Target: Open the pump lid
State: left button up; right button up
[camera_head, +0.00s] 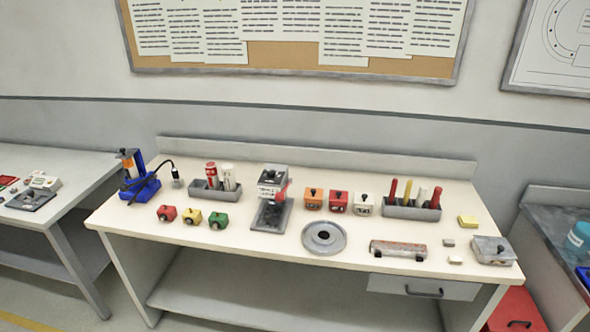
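No part is clearly marked as the pump or its lid, and I cannot tell which it is. A blue device (140,180) with a dark top and a black cable or hose stands at the left end of the cream workbench (270,248). A grey device (271,200) with a dark base plate and a red part stands near the middle. A grey box (493,251) with a dark knob on top sits at the right end; its top looks closed. Neither of my grippers is in view.
A round grey disc (324,237) and a cylinder on a stand (398,249) lie along the front. Small knobbed blocks (338,203) and two grey trays (410,209) stand behind. A left table (60,218) and a right counter (560,232) flank the bench.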

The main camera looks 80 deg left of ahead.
aim_at(124, 154)
jog(key=k+u, duration=0.1)
jog(key=u, duration=0.35)
jog(key=k+j+u, duration=0.1)
jog(key=u, duration=0.35)
jog(key=j+u, duration=0.1)
jog(key=u, duration=0.35)
jog(key=k+j+u, duration=0.1)
jog(key=u, duration=0.35)
jog(key=k+j+u, duration=0.1)
jog(key=j+u, duration=0.25)
jog(key=j, duration=0.35)
jog(key=j+u, duration=0.35)
jog(key=j, duration=1.05)
